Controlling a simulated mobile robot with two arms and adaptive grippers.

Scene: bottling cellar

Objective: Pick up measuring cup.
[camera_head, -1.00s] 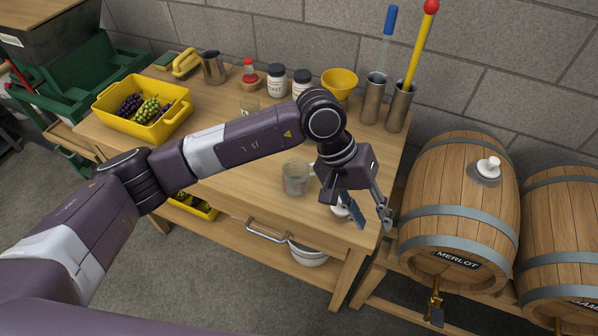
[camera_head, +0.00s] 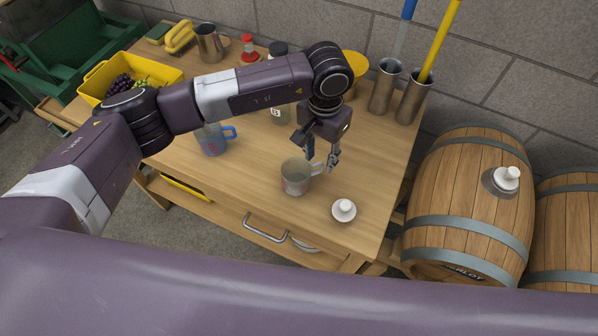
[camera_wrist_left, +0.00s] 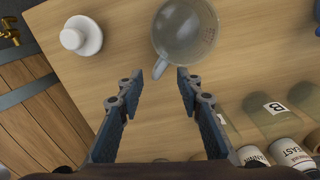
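The clear measuring cup (camera_head: 294,183) stands upright on the wooden table, its handle pointing right towards my left gripper (camera_head: 319,160). In the left wrist view, the cup (camera_wrist_left: 186,32) is at top centre, with faint markings on its side. Its handle (camera_wrist_left: 161,67) points down towards the gap between the fingertips of my left gripper (camera_wrist_left: 162,80). The left gripper is open, fingers pointing down, with nothing held between them. Whether a fingertip touches the handle cannot be told. My right gripper is out of view.
A white stopper (camera_head: 343,210) lies near the cup, by the table's front edge. A blue-handled jug (camera_head: 212,141) stands left. Glass jars (camera_head: 279,114) and steel cylinders (camera_head: 384,88) stand behind. A merlot barrel (camera_head: 468,200) is at right. Bare tabletop surrounds the cup.

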